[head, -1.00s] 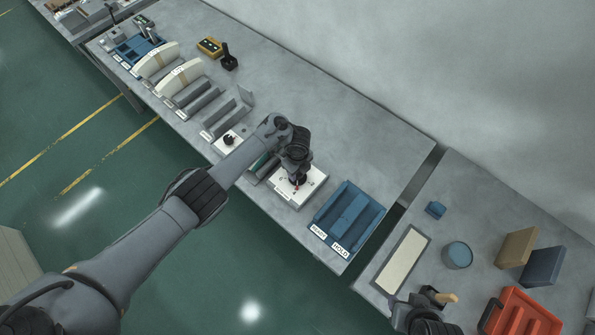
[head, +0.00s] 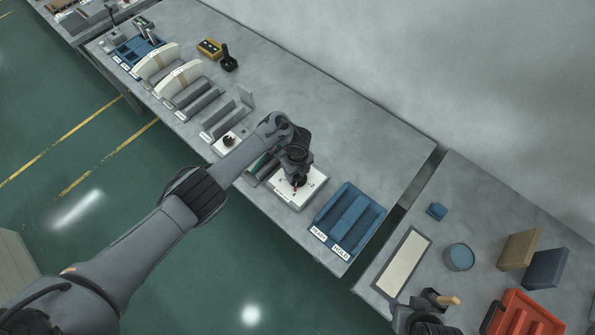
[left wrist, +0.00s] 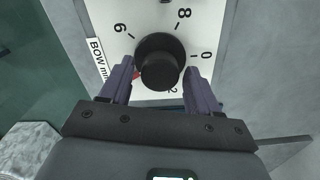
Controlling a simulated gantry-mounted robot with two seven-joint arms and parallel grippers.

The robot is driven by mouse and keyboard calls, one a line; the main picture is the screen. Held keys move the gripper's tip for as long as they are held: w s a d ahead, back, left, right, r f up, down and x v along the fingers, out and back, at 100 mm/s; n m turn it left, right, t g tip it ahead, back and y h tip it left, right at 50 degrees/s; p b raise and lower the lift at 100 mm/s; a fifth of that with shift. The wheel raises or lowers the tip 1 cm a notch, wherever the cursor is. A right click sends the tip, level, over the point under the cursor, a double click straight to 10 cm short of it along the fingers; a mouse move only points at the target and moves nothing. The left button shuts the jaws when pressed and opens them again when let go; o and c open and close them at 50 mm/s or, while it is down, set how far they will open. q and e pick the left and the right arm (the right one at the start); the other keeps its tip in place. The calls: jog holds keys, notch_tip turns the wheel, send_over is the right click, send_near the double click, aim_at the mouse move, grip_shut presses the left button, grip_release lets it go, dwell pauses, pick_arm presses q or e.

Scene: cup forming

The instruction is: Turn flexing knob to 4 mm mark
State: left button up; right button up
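The flexing knob (left wrist: 160,62) is a round black knob on a white dial panel (left wrist: 105,16), marked 6, 8, 0 and 2 in the left wrist view. The 4 mark is hidden behind my left finger. A small red mark shows at the knob's lower left side. My left gripper (left wrist: 159,72) has one finger on each side of the knob, apparently touching it. In the head view, the left gripper (head: 296,182) points down over the white panel (head: 283,190). My right gripper (head: 424,318) is at the bottom edge, partly cut off, beside a wooden handle (head: 448,300).
A blue two-slot tray (head: 349,217) labelled HOLD stands right of the panel. A smaller dark knob (head: 229,140) on a white base and grey racks lie to the left.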

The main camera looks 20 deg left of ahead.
pick_arm(q)
jog(key=shift+o, duration=0.4)
jog(key=shift+r, duration=0.25)
notch_tip(320, 180, up, 10)
jog(key=p, duration=0.3)
jog(key=shift+r, duration=0.15)
